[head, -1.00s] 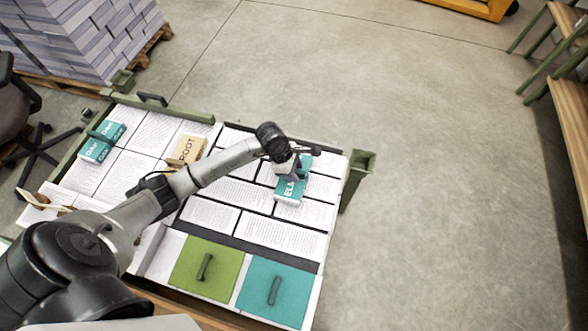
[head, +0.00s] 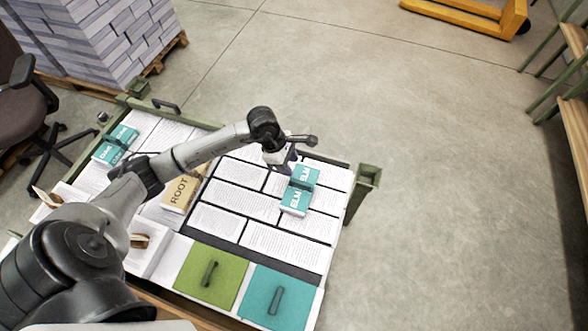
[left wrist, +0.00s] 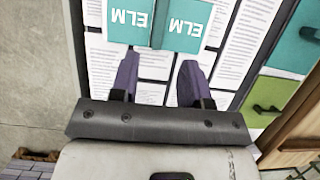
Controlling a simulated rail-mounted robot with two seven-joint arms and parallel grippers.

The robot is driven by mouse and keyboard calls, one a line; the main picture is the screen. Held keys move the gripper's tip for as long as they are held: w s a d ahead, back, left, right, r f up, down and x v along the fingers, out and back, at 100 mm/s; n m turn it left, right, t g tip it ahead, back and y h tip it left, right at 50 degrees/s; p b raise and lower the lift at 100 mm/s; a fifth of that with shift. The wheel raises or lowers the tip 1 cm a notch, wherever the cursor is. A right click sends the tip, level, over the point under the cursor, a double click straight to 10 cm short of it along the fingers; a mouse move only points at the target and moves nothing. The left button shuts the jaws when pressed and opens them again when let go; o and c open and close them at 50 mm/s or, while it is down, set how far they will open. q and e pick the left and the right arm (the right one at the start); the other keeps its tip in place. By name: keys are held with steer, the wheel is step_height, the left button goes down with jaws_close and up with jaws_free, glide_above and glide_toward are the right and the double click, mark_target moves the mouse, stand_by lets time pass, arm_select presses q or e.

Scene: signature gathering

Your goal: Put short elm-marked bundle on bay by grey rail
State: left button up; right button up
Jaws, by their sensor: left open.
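The elm-marked bundle (head: 297,202), white paper with teal ELM labels at both ends and a dark band between them, lies on the printed sheets at the right of the table. It also shows at the top of the left wrist view (left wrist: 185,25), partly cut off. My left gripper (head: 290,163) is at the bundle's upper left in the head view. Its purple fingers (left wrist: 158,65) are apart, with only printed sheets visible between them and the bundle beyond their tips. A dark grey strip (head: 255,258) runs between the sheets and the coloured panels. My right gripper is out of view.
A tan ROOT bundle (head: 180,193) and a teal-labelled bundle (head: 117,145) lie left on the table. Green (head: 212,275) and teal (head: 275,298) panels with handles are at the front. A green post (head: 365,185) stands at the right corner. Open floor lies beyond.

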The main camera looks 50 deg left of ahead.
arm_select(q)
steer(key=s+d+r+n+t+h, duration=0.1)
steer(key=d+r+n+t+h, duration=0.9)
steer(key=d+r+n+t, duration=0.4)
steer(key=s+a+f+n+g+y, duration=0.1)
steer(key=s+a+f+n+y, duration=0.3)
steer(key=n+y, duration=0.65)
steer(key=s+a+f+n+g+y, duration=0.1)
steer(key=s+a+f+n+y, duration=0.35)
steer(key=n, duration=1.15)
steer(key=s+d+f+n+g, duration=0.3)
steer(key=s+f+g, duration=0.1)
steer(key=s, duration=0.3)
steer(key=s+d+f+n+g+h, duration=0.1)
steer(key=s+d+f+n+g, duration=0.1)
steer(key=s+f+g, duration=0.3)
steer(key=shift+s+d+n+g, duration=0.4)
steer(key=shift+s+n+g, duration=0.3)
steer(key=shift+s, duration=0.4)
